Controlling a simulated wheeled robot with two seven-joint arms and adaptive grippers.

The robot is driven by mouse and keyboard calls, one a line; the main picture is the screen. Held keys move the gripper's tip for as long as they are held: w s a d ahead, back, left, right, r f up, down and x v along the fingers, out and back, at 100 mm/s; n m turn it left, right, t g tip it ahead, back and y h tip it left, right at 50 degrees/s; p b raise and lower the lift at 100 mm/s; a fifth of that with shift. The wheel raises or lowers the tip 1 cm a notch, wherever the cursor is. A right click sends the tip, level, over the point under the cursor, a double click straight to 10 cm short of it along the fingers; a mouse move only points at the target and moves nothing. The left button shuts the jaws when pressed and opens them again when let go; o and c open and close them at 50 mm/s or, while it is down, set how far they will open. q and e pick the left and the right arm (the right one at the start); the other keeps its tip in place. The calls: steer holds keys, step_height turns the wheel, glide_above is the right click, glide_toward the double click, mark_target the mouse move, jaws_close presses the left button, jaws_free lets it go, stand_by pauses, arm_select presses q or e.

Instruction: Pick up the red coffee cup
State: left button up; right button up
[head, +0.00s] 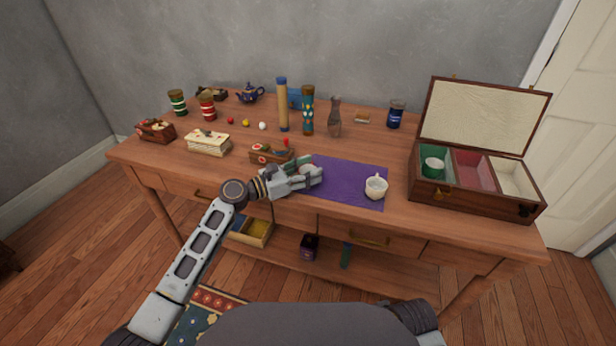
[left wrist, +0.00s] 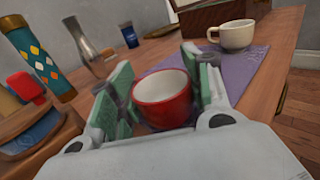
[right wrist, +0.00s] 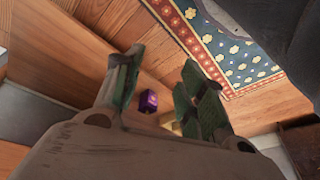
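The red coffee cup (left wrist: 165,98) stands between the two green-padded fingers of my left gripper (left wrist: 158,62) in the left wrist view. The fingers are spread on either side of it, and I see no firm grip. In the head view my left gripper (head: 310,172) is low over the left part of the purple cloth (head: 345,182), and it mostly hides the red cup. My right gripper (right wrist: 160,75) is open and empty, with the floor, rug and wood below it in the right wrist view.
A white cup (head: 376,188) stands at the cloth's right side. A small wooden tray (head: 270,157) is close to my left gripper.

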arm_select(q)
steer(key=c, duration=0.3)
steer(key=shift+r, duration=0.1)
steer(key=shift+c, duration=0.2)
steer(key=shift+r+p, duration=0.35)
steer(key=shift+r, duration=0.3)
step_height(320, 180, up, 9)
steer(key=p, duration=0.3)
steer(key=shift+f, duration=0.2)
arm_select(e)
steer(key=shift+g+h, duration=0.3)
steer(key=shift+g, duration=0.3)
steer(key=shift+s+d+f, duration=0.2)
steer(key=shift+f, duration=0.7)
steer(key=shift+s+d+f, duration=0.2)
steer(key=shift+f, duration=0.75)
steer(key=shift+s+d+f, duration=0.2)
steer(key=shift+f, duration=0.7)
